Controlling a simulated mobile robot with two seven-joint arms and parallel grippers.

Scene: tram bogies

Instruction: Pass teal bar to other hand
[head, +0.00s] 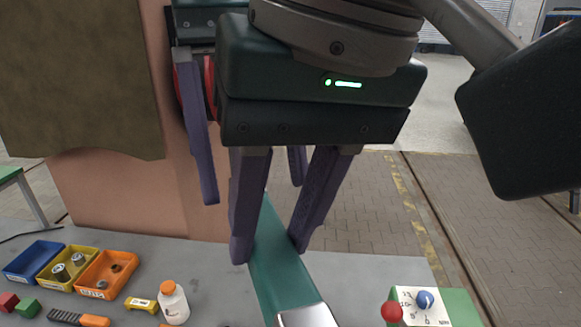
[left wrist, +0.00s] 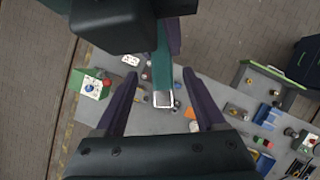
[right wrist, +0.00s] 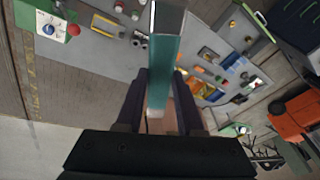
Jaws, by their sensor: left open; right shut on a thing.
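The teal bar (head: 275,265) hangs tilted below my right gripper (head: 270,250), which is shut on it; its silver end cap (head: 306,316) points down and toward me. In the right wrist view the bar (right wrist: 163,62) stands between the shut fingers (right wrist: 160,72). My left gripper (head: 254,190) is behind the right one, partly hidden, with its fingers spread. In the left wrist view the open fingers (left wrist: 160,73) lie to either side of the bar (left wrist: 162,50) with gaps; whether the bar is at their depth I cannot tell.
The grey table (head: 220,285) below holds blue (head: 35,262), yellow (head: 68,268) and orange bins (head: 106,271), a white bottle (head: 173,303), an orange-handled tool (head: 80,319) and a green box with a red knob (head: 391,312). A brown panel (head: 110,200) stands behind.

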